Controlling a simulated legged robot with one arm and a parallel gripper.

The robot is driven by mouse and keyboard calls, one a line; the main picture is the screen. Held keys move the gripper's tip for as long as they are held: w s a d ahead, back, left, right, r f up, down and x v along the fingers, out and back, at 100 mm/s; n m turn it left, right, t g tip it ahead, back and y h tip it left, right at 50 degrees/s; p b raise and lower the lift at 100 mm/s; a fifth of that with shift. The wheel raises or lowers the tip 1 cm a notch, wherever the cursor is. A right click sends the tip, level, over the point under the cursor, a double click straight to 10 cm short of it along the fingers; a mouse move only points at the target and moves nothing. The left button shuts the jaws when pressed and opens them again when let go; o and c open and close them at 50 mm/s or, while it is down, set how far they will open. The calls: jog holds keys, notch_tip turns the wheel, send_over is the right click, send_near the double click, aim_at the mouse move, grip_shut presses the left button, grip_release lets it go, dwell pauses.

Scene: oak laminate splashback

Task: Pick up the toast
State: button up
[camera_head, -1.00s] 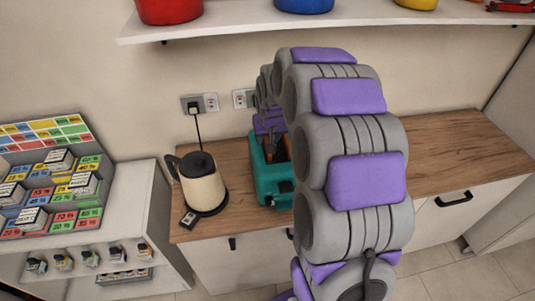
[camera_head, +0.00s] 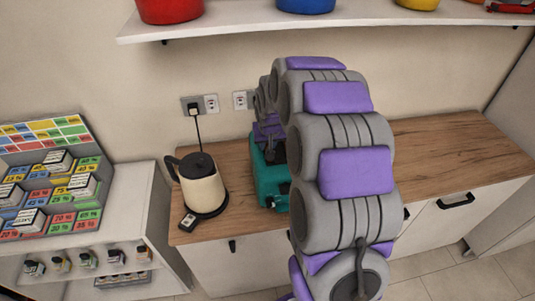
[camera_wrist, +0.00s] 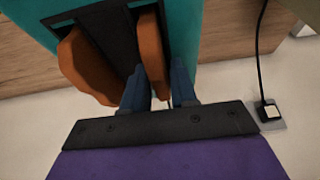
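The teal toaster (camera_head: 268,183) stands on the wooden counter, with its slots upward. In the wrist view its dark slotted top (camera_wrist: 118,22) shows two brown slices of toast. One toast (camera_wrist: 88,68) is at the left, outside my fingers. The other toast (camera_wrist: 154,58) sticks out of its slot and runs between my two blue fingers. My gripper (camera_wrist: 160,70) is at the toaster, its fingers apart on either side of this slice, with a small gap at the right finger. In the head view my arm hides part of the toaster.
A cream kettle (camera_head: 201,184) stands on the counter (camera_head: 232,214) left of the toaster. Wall sockets (camera_head: 200,105) and a cord are behind it. A shelf (camera_head: 240,27) with pots hangs above. The counter's right side is clear.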

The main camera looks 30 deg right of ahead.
grip_shut()
dwell(0.3)
notch_tip(320, 180, up, 10)
jog(key=shift+r+p, duration=0.1)
jog(key=shift+p, duration=0.9)
